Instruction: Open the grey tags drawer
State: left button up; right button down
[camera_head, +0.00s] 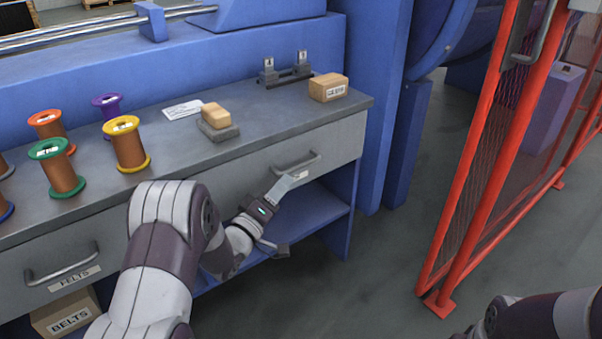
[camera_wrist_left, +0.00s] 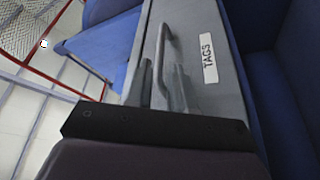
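The grey tags drawer (camera_head: 340,146) is at the right end of the workbench and looks shut. Its bar handle (camera_head: 297,164) is on the front face. In the left wrist view the handle (camera_wrist_left: 168,45) stands beside the white TAGS label (camera_wrist_left: 209,58). My left gripper (camera_head: 290,181) is at the drawer front, just below the handle. In the left wrist view its two fingers (camera_wrist_left: 163,88) are apart, close to the near part of the handle; I cannot tell whether they touch it. My right arm shows at the lower right, with its gripper out of view.
On the bench top (camera_head: 255,135) are several wire spools, a sponge-like block (camera_head: 215,116) and a cardboard box (camera_head: 328,87). The belts drawer handle (camera_head: 62,265) is at the left. A red mesh fence (camera_head: 480,160) stands at the right, with clear floor before the bench.

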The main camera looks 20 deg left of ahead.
aim_at(299, 167)
pick_arm(q)
jog(key=b+x, duration=0.2)
jog(key=x, duration=0.4)
jog(key=shift+w+d+f, duration=0.1)
jog(key=shift+w+d, duration=0.05)
jog(key=shift+w, duration=0.25)
jog(key=shift+w+r+b, duration=0.2)
jog(key=shift+w+b, duration=0.1)
grip_shut()
jog(key=shift+d, duration=0.1)
